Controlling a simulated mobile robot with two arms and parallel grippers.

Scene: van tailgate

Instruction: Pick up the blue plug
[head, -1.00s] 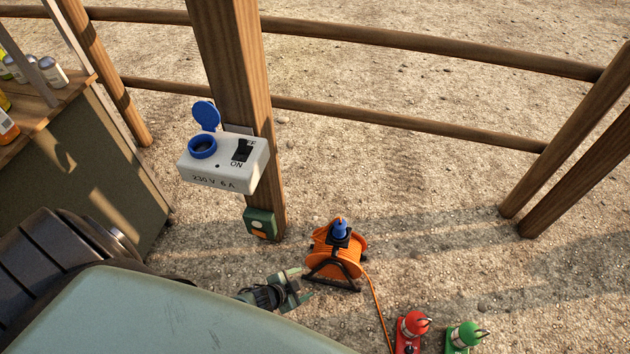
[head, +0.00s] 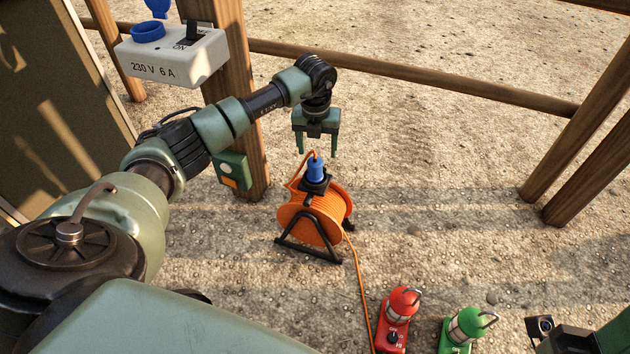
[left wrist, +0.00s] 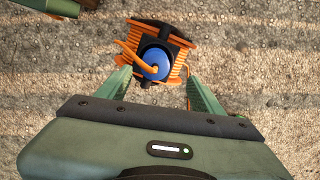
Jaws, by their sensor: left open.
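The blue plug (head: 316,168) stands upright in a black holder on top of the orange cable reel (head: 302,216), with an orange cable coming from its top. My left gripper (head: 317,153) is open and points down, just above the plug. In the left wrist view the blue plug (left wrist: 156,62) shows from above, ahead of and between the two fingers (left wrist: 158,84), with nothing held. Part of my right arm shows at the lower right of the head view; its fingers are not seen.
A white socket box (head: 172,55) with an open blue lid hangs on a wooden post (head: 222,100), with a green box (head: 231,170) below. A red lamp (head: 398,318) and a green lamp (head: 468,328) stand on the gravel. Wooden rails cross behind.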

